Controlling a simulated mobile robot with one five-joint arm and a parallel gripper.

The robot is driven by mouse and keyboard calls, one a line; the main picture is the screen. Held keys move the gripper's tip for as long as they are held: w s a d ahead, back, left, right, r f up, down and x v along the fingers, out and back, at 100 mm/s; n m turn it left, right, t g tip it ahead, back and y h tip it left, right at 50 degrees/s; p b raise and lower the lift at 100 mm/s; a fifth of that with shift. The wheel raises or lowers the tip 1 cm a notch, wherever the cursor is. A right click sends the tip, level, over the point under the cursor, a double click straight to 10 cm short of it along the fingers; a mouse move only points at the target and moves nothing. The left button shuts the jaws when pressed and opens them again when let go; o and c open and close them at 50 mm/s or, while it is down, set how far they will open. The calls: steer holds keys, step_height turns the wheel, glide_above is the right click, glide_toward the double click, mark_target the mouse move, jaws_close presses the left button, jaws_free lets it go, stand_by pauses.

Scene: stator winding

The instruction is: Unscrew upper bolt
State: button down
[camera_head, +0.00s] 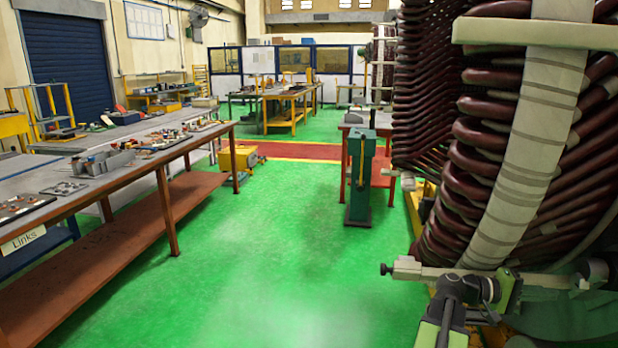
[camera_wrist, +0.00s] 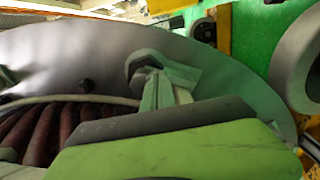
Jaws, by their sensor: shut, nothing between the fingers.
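My gripper (camera_wrist: 150,74) reaches up from the green and dark grey arm body in the wrist view. Its jaws are shut with nothing between them, in front of a large grey curved ring (camera_wrist: 60,55). The gripper tips are not clear there.
The stator (camera_head: 520,130) with dark red windings fills the right side, close to my arm. A long workbench (camera_head: 110,190) with parts stands at the left. A green pedestal (camera_head: 360,178) stands in the middle distance. The green floor (camera_head: 270,265) between is clear.

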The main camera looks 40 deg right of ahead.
mark_target(576, 284)
steer(key=x, duration=0.7)
steer(key=shift+w+r, duration=0.1)
steer(key=shift+w, duration=0.05)
stand_by(0.7)
steer(key=shift+r+p, duration=0.45)
steer(key=shift+p, duration=0.1)
steer(key=shift+r+p, duration=1)
steer(key=shift+r, duration=0.1)
